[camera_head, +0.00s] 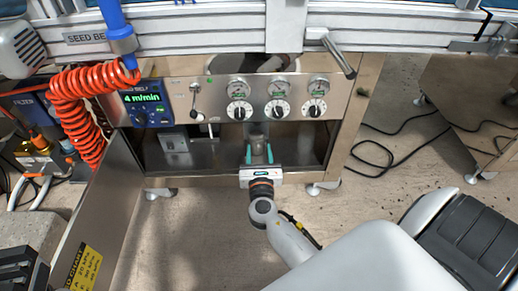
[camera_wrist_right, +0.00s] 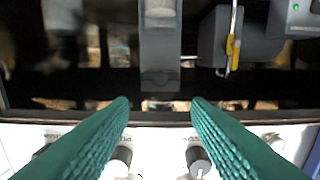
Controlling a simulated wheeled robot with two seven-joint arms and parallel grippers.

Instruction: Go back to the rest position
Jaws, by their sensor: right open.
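My right gripper (camera_head: 259,152) is in front of the open bay of the steel seeder machine (camera_head: 354,112), below its row of dials. Its two teal fingers are spread apart with nothing between them. In the right wrist view the open fingers (camera_wrist_right: 159,103) frame a dark gap, with a grey upright part (camera_wrist_right: 160,50) beyond them; I see no contact. My right arm reaches in from the lower right.
Gauges and knobs (camera_head: 278,109) sit above the bay. A blue display (camera_head: 147,105) and coiled orange hose (camera_head: 75,105) are at left. An open door panel (camera_head: 105,215) stands at lower left. Cables (camera_head: 385,160) lie on the floor at right. Floor before the machine is clear.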

